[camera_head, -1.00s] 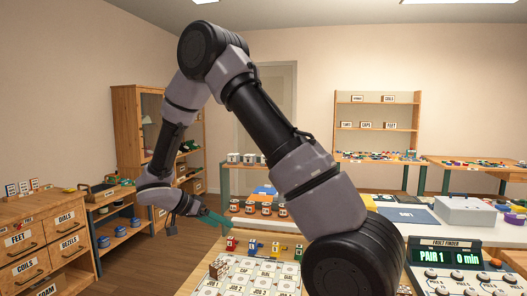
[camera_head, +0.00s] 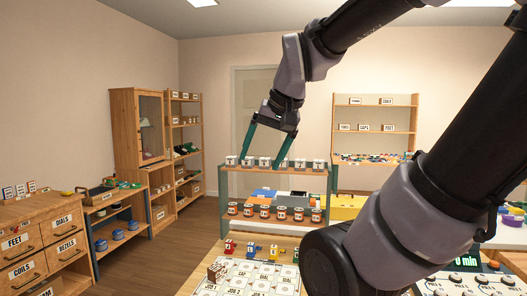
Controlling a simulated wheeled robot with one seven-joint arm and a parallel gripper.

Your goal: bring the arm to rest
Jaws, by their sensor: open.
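My gripper (camera_head: 265,160) hangs in the upper middle of the head view, with its two green fingers pointing down and spread apart. It is open, and nothing shows between the fingers. In the picture its fingertips overlap the row of white blocks (camera_head: 248,161) on the top shelf of a green-legged rack; I cannot tell how far apart in depth they are. My arm reaches in from the right and blocks much of that side.
A white grid board (camera_head: 247,280) with small coloured pieces lies on the near table. A fault finder box (camera_head: 468,280) at the lower right is partly behind my arm. Drawers (camera_head: 40,245) and a tall cabinet (camera_head: 127,125) stand at the left. The floor (camera_head: 185,255) between is clear.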

